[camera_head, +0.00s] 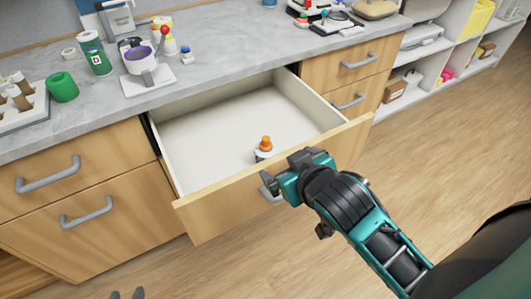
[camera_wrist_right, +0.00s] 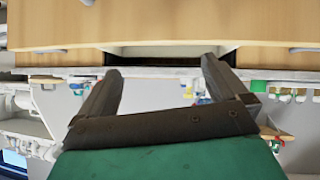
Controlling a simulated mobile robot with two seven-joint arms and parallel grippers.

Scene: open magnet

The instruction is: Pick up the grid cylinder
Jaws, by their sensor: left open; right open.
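The wooden drawer (camera_head: 189,203) is pulled out, with a white interior. A small object with an orange knob-like top and a dark and white lower part (camera_head: 265,147) stands inside near the front panel; I cannot tell if it is the grid cylinder. My right gripper (camera_head: 275,178) is outside the drawer front, beside its grey handle (camera_head: 269,190). In the right wrist view its two fingers are spread and empty (camera_wrist_right: 162,78). My left gripper (camera_head: 127,294) shows only its fingertips at the bottom edge, apart and empty.
The grey counter (camera_head: 215,45) above holds a green labelled canister (camera_head: 95,52), a green cup (camera_head: 62,87), a purple-rimmed pot (camera_head: 138,59) and a rack (camera_head: 22,105) at the left. Closed drawers flank the open one. The wooden floor at right is clear.

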